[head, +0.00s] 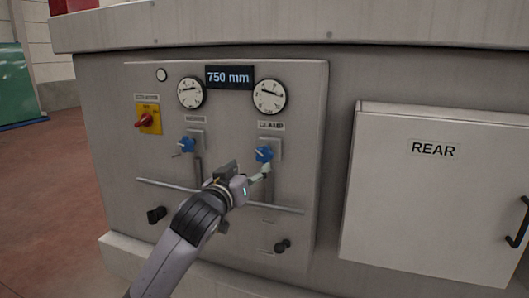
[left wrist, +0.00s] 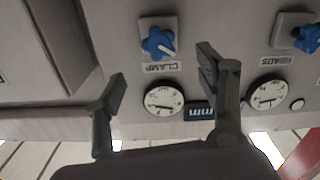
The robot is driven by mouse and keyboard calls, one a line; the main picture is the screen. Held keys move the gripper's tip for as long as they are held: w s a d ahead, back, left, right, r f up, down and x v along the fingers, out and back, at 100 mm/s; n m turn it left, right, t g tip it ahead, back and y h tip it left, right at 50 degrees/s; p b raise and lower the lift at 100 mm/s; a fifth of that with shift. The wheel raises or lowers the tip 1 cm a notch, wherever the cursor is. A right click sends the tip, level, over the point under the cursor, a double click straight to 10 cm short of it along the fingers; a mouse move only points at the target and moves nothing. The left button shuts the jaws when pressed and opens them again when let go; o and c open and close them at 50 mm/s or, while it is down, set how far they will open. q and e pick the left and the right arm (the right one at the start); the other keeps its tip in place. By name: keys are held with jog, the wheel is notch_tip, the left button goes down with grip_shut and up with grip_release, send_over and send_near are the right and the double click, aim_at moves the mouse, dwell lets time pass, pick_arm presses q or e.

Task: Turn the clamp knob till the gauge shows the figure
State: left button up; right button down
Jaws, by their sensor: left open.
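The clamp knob (head: 264,154) is a blue lobed knob on a grey plate, below a "CLAMP" label (head: 271,125). It also shows in the left wrist view (left wrist: 157,43), upside down, with a pale pointer mark. The clamp gauge (head: 269,95) is a round white dial with a dark needle; it also shows in the wrist view (left wrist: 164,99). A display (head: 229,77) between the gauges reads "750 mm". My left gripper (head: 260,176) is just below the clamp knob, its two fingers apart and empty (left wrist: 164,76). The knob is not between visibly closed fingers. My right gripper is not in view.
A second blue knob (head: 188,145) and gauge (head: 191,92) sit left of the clamp pair. A red-and-yellow switch (head: 148,119) is farther left. Black knobs (head: 156,215) (head: 283,246) and a rail are lower. A "REAR" door (head: 431,190) stands at right.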

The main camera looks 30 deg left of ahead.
aim_at(263, 155)
pick_arm(q)
jog(key=p+x, duration=0.2)
jog(key=x, duration=0.7)
jog(key=shift+w+r, duration=0.1)
jog(key=shift+w, duration=0.05)
jog(key=shift+p+x, duration=0.35)
jog(key=shift+x, duration=0.45)
jog(key=shift+c, duration=0.5)
jog(key=c, duration=0.8)
jog(key=shift+c, duration=1.3)
